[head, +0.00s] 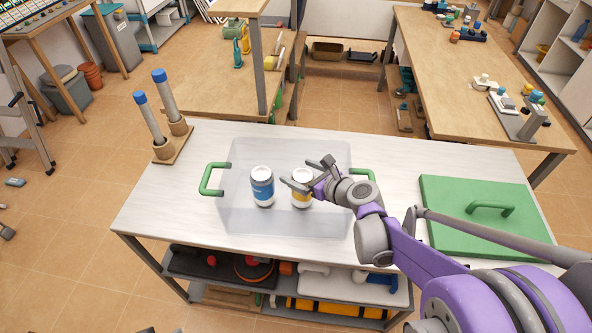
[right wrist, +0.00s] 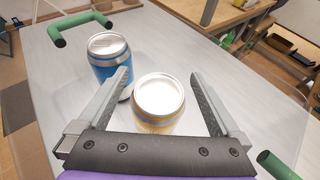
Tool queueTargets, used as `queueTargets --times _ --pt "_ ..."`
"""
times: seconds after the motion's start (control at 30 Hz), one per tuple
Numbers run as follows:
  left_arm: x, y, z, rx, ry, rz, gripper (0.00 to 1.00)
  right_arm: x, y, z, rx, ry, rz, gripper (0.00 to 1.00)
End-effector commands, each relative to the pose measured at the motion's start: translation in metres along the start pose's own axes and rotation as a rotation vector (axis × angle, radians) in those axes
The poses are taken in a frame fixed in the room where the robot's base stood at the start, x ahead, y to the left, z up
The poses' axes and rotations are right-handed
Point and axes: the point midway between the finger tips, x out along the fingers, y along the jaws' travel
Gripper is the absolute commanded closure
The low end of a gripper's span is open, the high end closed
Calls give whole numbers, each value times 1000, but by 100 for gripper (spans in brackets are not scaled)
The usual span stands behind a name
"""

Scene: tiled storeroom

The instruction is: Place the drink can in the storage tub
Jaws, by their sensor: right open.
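A clear storage tub (head: 325,222) with green handles stands on the pale table. A blue and white can (head: 262,187) and a yellow and white can (head: 302,196) stand upright within its outline, side by side. My right gripper (head: 308,176) is over the yellow can. In the right wrist view, the open fingers (right wrist: 160,80) lie on either side of the yellow can (right wrist: 158,105), with visible gaps. The blue can (right wrist: 108,58) is beyond the left finger, which hides part of it. My left gripper is not in view.
A green lid (head: 480,225) with a handle lies on the table to the right. A wooden stand (head: 174,143) with two blue-tipped rods is at the back left corner. Tools lie on the shelf (head: 235,300) below.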

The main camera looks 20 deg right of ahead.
Motion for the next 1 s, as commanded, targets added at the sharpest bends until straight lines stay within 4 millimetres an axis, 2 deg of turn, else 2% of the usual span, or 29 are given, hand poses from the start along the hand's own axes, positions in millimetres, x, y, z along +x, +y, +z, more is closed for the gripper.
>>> queueTargets --times 0.03,0.2,0.4,0.6,0.9,1.0 --pt "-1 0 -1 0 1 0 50 -14 -1 0 2 0 -5 0" --pt "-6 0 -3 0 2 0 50 -53 -1 0 2 0 -5 0" --pt "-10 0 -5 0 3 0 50 -86 -1 0 2 0 -3 0" --pt "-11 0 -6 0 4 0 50 -98 0 -1 1 0 -1 0" --pt "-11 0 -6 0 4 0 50 -98 0 0 -2 1 0 0" --pt "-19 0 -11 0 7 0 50 -100 5 7 -39 10 8 0"
